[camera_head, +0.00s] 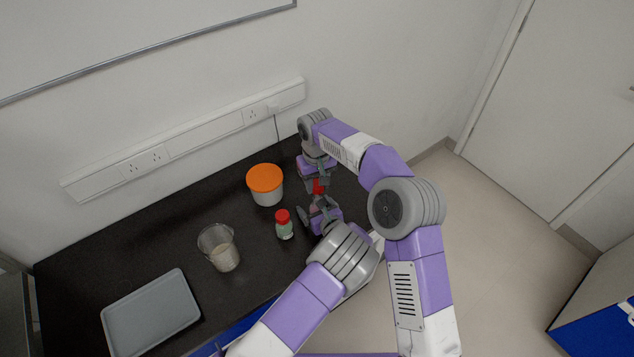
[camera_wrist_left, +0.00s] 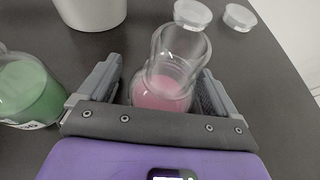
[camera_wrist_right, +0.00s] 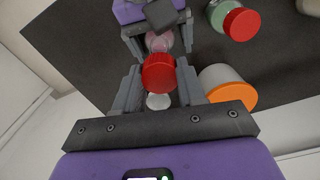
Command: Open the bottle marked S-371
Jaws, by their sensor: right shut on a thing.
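A clear bottle with pink contents (camera_wrist_left: 163,85) stands between the fingers of my left gripper (camera_wrist_left: 158,95). No cap shows on its neck, and no readable S-371 mark shows. A gap seems to show beside the left finger, so I cannot tell whether the fingers grip it. My right gripper (camera_wrist_right: 158,88) is shut on a red cap (camera_wrist_right: 158,72), held apart from the bottle. In the head view the red cap (camera_head: 319,187) shows between the two grippers, which mostly hide the pink bottle. A green bottle (camera_head: 284,230) with its red cap on stands beside my left gripper; its label is unreadable.
A white tub with an orange lid (camera_head: 265,180) stands near the wall. A glass beaker (camera_head: 219,249) and a grey tray (camera_head: 150,313) are to the left on the black table.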

